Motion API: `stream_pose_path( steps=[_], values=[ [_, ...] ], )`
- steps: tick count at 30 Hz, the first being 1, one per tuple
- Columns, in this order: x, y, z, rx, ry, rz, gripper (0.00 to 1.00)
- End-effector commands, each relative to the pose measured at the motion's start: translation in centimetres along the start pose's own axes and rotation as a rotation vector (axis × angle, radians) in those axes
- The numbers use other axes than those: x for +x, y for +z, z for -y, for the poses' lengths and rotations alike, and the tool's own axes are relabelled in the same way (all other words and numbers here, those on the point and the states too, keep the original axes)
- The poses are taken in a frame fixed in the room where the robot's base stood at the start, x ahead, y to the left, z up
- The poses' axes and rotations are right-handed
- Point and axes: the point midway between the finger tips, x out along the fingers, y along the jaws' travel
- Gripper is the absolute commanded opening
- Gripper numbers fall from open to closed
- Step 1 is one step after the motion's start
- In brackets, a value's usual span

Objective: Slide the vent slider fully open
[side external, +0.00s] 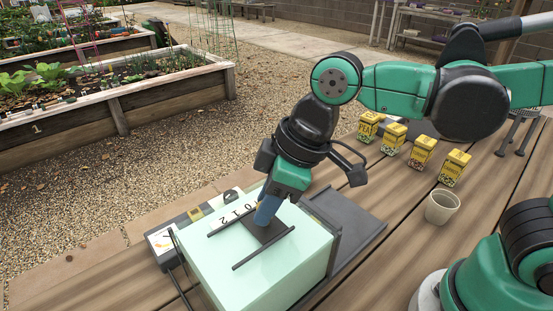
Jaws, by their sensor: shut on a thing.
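A pale mint-green box (270,275) stands on the wooden table, with two thin dark rails across its top. The vent slider (258,231), a dark plate, lies between the rails near the middle of the top. My gripper (266,214) comes down from above onto the plate, tilted, and is shut on the slider. A blue part shows at its lower end, touching the plate. The gripper hides the exact grip and part of the slider, and I cannot tell how far open the vent is.
A toolbox-like case (163,243) and a white numbered strip (232,212) lie behind the box. A dark flat tray (355,228) lies to the right. Several yellow seed boxes (422,153), a pale cup (442,206) and a dark hand tool (513,130) stand or lie farther right.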

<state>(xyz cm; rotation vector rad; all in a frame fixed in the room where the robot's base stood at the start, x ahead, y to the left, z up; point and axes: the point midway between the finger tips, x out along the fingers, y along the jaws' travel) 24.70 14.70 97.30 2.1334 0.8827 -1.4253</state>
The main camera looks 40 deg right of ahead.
Motion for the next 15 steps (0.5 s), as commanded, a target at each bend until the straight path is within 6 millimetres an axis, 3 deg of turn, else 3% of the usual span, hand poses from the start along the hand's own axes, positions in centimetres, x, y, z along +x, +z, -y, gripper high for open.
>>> stream_pose_path(
  steps=[8,15],
  values=[
    [0.1,-0.3,0.3,-0.003,-0.001,0.001,0.00],
    [1.0,-2.6,2.8,-0.006,-0.002,-0.001,0.00]
  ],
)
